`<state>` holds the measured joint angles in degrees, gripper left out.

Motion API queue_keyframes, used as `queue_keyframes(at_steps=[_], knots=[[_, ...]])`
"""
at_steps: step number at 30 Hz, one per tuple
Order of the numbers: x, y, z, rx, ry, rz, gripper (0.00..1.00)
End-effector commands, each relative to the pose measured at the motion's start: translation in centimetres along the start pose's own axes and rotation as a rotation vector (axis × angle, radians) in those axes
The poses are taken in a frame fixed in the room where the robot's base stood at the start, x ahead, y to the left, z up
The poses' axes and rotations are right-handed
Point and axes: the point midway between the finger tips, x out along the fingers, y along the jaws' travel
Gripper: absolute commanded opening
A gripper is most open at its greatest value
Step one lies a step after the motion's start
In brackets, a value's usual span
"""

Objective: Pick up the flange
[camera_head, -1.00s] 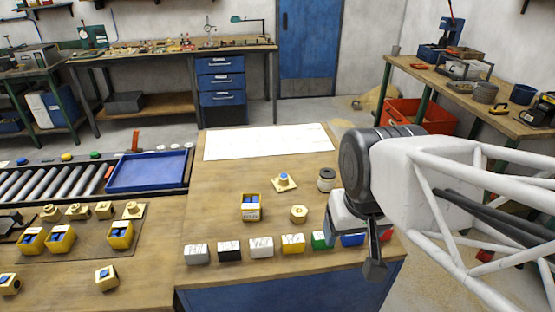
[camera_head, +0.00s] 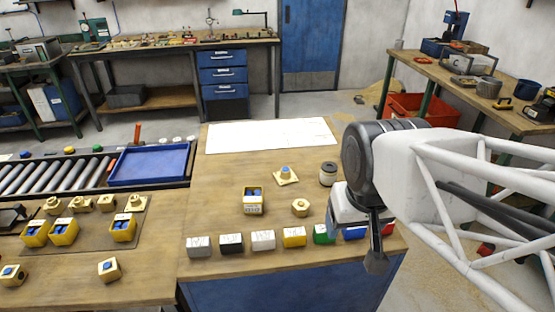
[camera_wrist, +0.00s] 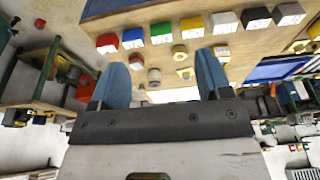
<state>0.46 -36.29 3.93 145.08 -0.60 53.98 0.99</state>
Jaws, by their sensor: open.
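In the wrist view the flange (camera_wrist: 185,73) appears small and distant, between the finger outlines. My gripper (camera_head: 376,262) hangs at the bench's front right in the head view, apart from the flange and to its right. In the wrist view my gripper (camera_wrist: 161,68) has its two blue fingers spread with nothing between them. The arm hides part of the bench's right side.
A brass-coloured block with blue inside (camera_head: 253,201) stands left of the nut. A small round container (camera_head: 328,173) stands right of the flange. Several coloured blocks, including a yellow one (camera_head: 294,237), line the front edge. A white sheet (camera_head: 270,137) lies behind; bare wood surrounds the flange.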

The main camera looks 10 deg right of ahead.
Motion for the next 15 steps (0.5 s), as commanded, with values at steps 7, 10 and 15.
queue_keyframes(at_steps=[7,10,15], knots=[[0.0,0.0,0.0,0.0,0.0,0.0,0.67],[0.01,0.0,-0.07,-0.003,-0.002,0.001,0.67],[0.19,0.09,-0.69,-0.033,-0.018,0.017,0.67]])
